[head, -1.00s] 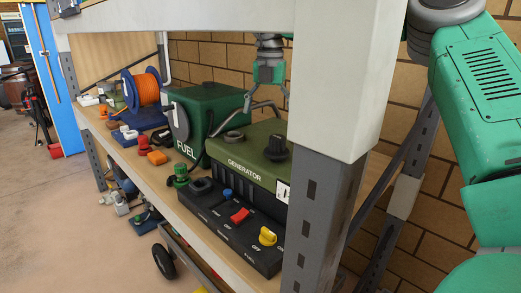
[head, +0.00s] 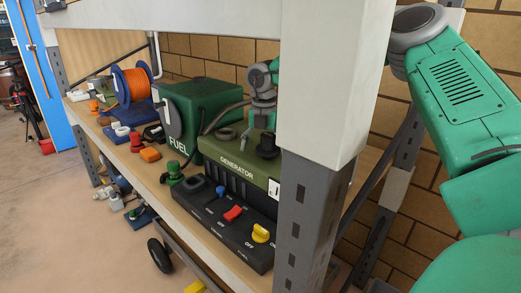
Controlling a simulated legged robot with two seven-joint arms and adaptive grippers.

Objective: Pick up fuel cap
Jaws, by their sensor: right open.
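A black knobbed cap (head: 267,147), which looks like the fuel cap, sits on the top right of the olive-green generator (head: 240,166). A dark ring-shaped neck (head: 227,134) is to its left on the same top. My right gripper (head: 262,121) points down just above the cap, open, with nothing seen between its fingers. I cannot tell whether the fingertips touch the cap. My left gripper is not in view.
A grey shelf post (head: 305,215) and the upper shelf beam (head: 190,20) stand in front. A green fuel tank (head: 200,110) with a nozzle and hose is left of the generator. A black switch panel (head: 222,218) lies in front. An orange cable reel (head: 133,86) is further left.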

